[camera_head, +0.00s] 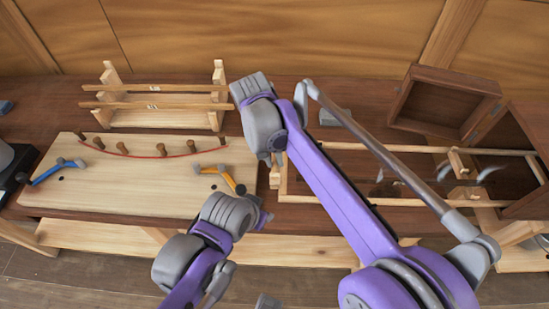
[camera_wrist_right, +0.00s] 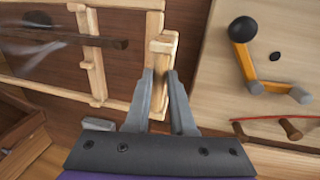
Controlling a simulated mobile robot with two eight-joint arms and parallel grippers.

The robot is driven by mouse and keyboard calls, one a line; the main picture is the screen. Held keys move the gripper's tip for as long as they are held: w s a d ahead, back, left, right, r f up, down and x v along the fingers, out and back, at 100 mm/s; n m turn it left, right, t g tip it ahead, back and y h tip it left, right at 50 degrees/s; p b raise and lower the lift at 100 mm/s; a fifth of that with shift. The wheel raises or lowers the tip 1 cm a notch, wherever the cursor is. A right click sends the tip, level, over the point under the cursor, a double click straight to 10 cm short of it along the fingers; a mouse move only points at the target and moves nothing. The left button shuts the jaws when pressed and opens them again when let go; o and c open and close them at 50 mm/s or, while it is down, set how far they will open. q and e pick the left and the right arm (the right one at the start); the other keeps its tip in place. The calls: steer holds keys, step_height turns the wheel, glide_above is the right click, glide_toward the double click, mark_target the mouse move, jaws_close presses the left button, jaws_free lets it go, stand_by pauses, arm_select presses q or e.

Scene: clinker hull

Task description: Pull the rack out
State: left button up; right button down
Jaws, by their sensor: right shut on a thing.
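The rack (camera_head: 340,200) is a long, pale wooden frame with crossbars, lying on the right half of the bench. Its right end reaches the dark wooden box (camera_head: 525,205). In the wrist view the rack's end bar (camera_wrist_right: 150,60) carries a short wooden handle (camera_wrist_right: 163,45). My right gripper (camera_wrist_right: 160,80) is shut on this handle, one finger on each side. In the head view my right wrist hides most of that grip. My left gripper (camera_head: 262,216) is over the bench's front edge, apart from the rack; its fingers are not clear.
A dark wooden door (camera_head: 445,100) with a recessed face stands open by the box. A pale board (camera_head: 110,195) with pegs, a red line and angled blue and yellow pieces lies left. A wooden stand (camera_head: 160,102) with rods is behind it. A grey block (camera_head: 335,117) lies behind the rack.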

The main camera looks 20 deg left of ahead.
steer(key=c, duration=0.8)
jaws_free()
steer(key=shift+w, duration=0.1)
steer(key=shift+o, duration=0.2)
steer(key=shift+r, duration=0.1)
step_height(320, 180, up, 10)
steer(key=a, duration=0.1)
steer(key=shift+s+a+r+p, duration=0.25)
steer(key=shift+s+a+p, duration=0.1)
steer(key=shift+s+a, duration=0.1)
steer(key=d+f+m+t+y, duration=0.1)
steer(key=d+f, duration=0.1)
steer(key=d, duration=1)
steer(key=d+f+m+y, duration=0.1)
steer(key=d+f, duration=0.1)
steer(key=d, duration=1)
steer(key=s+d+f+m+t, duration=0.1)
steer(key=s+d+f+t, duration=0.1)
steer(key=s+d+f, duration=0.3)
steer(key=s+d+f+m+t, duration=0.1)
steer(key=s+d+f, duration=0.5)
steer(key=d, duration=0.4)
steer(key=shift+s+d+m+t, duration=0.2)
steer(key=shift+s+m+t, duration=0.1)
steer(key=shift+s+t, duration=0.1)
